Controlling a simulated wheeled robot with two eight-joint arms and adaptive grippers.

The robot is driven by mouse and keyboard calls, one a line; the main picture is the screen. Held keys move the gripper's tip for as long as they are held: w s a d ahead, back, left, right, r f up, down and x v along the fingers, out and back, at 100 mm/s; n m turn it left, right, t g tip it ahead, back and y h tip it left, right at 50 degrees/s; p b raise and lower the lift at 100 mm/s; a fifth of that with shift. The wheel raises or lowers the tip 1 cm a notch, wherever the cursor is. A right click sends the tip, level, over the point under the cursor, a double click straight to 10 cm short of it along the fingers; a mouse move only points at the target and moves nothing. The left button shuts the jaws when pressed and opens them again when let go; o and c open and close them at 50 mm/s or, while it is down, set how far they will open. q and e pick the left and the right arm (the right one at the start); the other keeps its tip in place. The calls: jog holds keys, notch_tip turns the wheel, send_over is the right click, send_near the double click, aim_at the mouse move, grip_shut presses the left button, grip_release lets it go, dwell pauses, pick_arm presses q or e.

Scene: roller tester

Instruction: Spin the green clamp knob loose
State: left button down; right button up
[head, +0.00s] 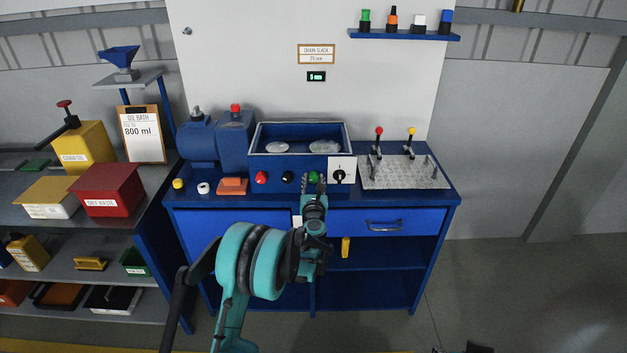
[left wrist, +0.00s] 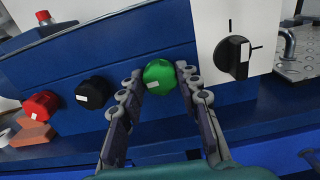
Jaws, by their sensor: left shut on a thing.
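The green clamp knob (head: 313,177) is on the front of the blue tester, to the right of a black knob (head: 287,177) and a red knob (head: 261,178). In the left wrist view the green knob (left wrist: 159,77) sits between the fingertips of my left gripper (left wrist: 159,80), one finger on each side. My left gripper (head: 314,184) is shut on it in the head view, coming from the front. Its fingers partly cover the knob there. My right gripper cannot be made out in either view.
A black rotary switch on a white plate (head: 341,170) is close on the right of the green knob. A metal plate with two levers (head: 404,173) is further right. An orange block (head: 232,186) lies at the left. A drawer with a handle (head: 384,225) is below.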

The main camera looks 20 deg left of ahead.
pick_arm(q)
jog(key=shift+a, duration=0.1)
jog(key=n, duration=0.5)
jog(key=c, duration=1.5)
grip_release()
jog(key=shift+n, duration=0.8)
jog(key=o, duration=0.8)
jog(key=shift+c, duration=0.2)
jog(key=v, duration=0.6)
